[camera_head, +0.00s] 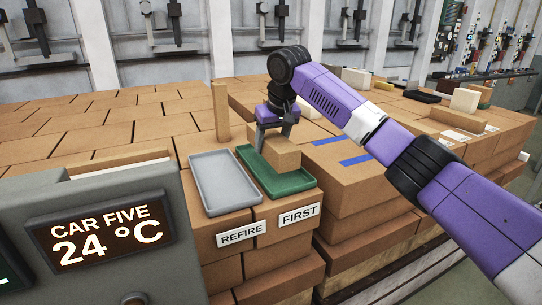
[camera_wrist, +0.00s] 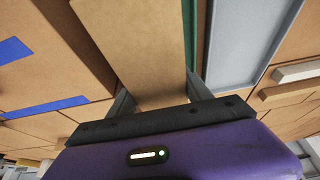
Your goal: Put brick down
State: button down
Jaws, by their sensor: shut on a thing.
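My gripper (camera_head: 273,136) points down and is shut on a tan brick (camera_head: 282,156). In the head view the brick is over the green tray (camera_head: 289,185), which has a "FIRST" label on the brick stack below it. I cannot tell whether the brick touches the tray floor. In the wrist view the brick (camera_wrist: 140,45) lies between the two fingers (camera_wrist: 161,97), and it hides most of the green tray (camera_wrist: 189,30).
A grey tray (camera_head: 222,183), labelled "REFIRE", lies left of the green tray. An upright brick (camera_head: 220,112) stands behind it. Blue stripes (camera_head: 355,160) mark bricks at the right. A display (camera_head: 101,230) reading "CAR FIVE 24 °C" stands at front left. Brick stacks surround the trays.

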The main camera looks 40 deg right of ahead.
jog(key=shift+f, duration=2.05)
jog(key=shift+c, duration=2.2)
grip_release()
jog(key=shift+f, duration=0.15)
jog(key=v, duration=1.2)
jog(key=shift+s+b, duration=0.1)
jog(key=shift+b, duration=0.25)
